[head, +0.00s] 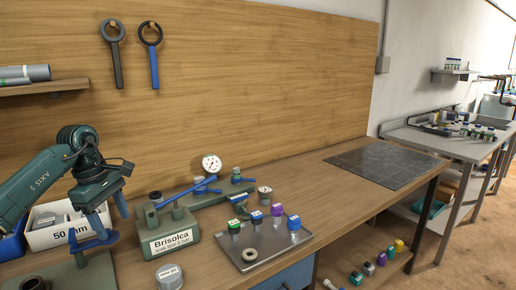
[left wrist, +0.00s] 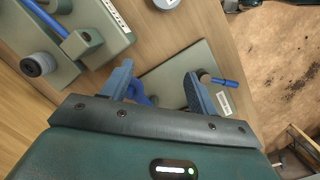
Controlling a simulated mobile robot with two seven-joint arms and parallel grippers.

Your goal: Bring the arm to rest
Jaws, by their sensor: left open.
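My left gripper (head: 109,215) is at the left of the bench in the head view, with its fingers pointing down. In the left wrist view its two blue fingers (left wrist: 160,92) stand wide apart with nothing gripped between them. Below it is a green plate (left wrist: 172,72) with a blue handle-like part (left wrist: 138,94), partly hidden by the finger. The plate also shows at the lower left of the head view (head: 95,275). Whether the gripper touches the blue part cannot be told. My right gripper is in neither view.
The green Brisolca block (head: 175,241) with blue levers and a gauge (head: 211,164) stands right of the gripper. A white bin (head: 62,232) is behind it. A metal tray (head: 264,252) holds several coloured-cap parts. The bench's right part holds a dark mat (head: 385,166).

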